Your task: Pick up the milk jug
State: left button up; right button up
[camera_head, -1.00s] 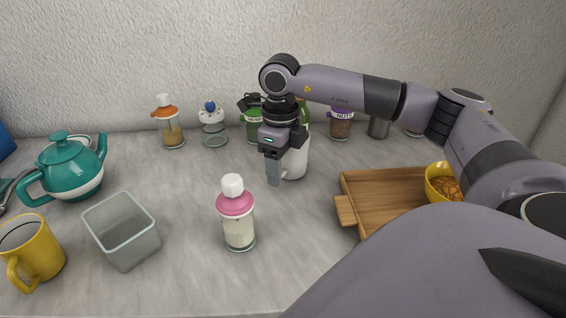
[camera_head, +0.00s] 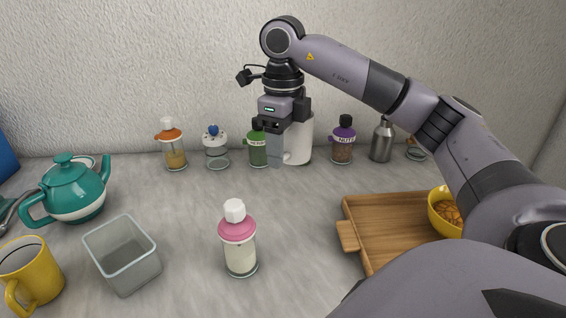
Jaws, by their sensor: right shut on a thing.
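The milk jug, a plain white jug (camera_head: 301,140), is at the back middle of the counter, partly hidden behind my gripper. My right gripper (camera_head: 276,158) points down at its left side and is shut on it. The fingers cover the left part of the jug, so the exact place of the hold is hidden. My left gripper is not in view.
Several jars stand along the wall, with a green one (camera_head: 258,152) just left of the jug and a purple-lidded one (camera_head: 343,143) to its right. A pink-topped bottle (camera_head: 238,240) stands in front. A wooden tray (camera_head: 378,215) is at right. A teal teapot (camera_head: 75,190) is at left.

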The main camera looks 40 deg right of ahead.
jog(key=shift+r+p, duration=2.05)
jog(key=shift+r, duration=2.75)
